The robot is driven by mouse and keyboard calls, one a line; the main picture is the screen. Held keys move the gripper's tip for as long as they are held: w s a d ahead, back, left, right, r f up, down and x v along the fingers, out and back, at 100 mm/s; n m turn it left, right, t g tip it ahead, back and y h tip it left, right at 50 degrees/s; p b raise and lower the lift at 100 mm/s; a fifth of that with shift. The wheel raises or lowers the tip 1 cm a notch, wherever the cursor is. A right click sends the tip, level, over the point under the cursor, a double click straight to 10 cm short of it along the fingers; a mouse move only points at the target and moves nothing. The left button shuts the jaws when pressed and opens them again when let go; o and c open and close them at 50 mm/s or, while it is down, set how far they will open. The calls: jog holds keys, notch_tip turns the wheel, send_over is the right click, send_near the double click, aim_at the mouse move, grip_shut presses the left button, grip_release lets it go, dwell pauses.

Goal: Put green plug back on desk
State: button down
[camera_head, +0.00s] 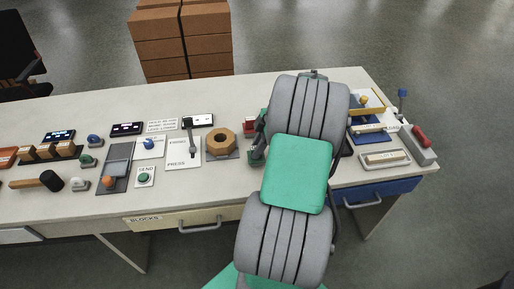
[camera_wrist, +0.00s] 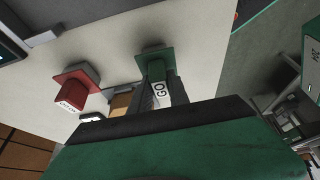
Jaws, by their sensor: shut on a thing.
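In the wrist view, the green plug (camera_wrist: 155,56) has a square green flange and a white label reading "GO". My gripper (camera_wrist: 160,88) is shut on it, with the dark fingers on either side of the label. The plug is over the pale desk top (camera_wrist: 205,45); I cannot tell whether it touches the surface. In the head view, the desk (camera_head: 92,92) is long and pale, and my grey and green arm reaches over its right half, hiding much of the gripper and plug.
A red plug (camera_wrist: 76,88) stands beside the green one in the wrist view. A wooden hexagonal nut (camera_head: 220,142) and a press lever panel (camera_head: 184,158) lie left of my arm. Cardboard boxes (camera_head: 160,45) stand behind.

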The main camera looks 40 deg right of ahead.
jog(key=c, duration=1.7)
grip_release()
jog(key=shift+f, duration=0.2)
jog(key=o, duration=0.4)
jog(key=shift+r, duration=0.1)
jog(key=shift+o, duration=0.2)
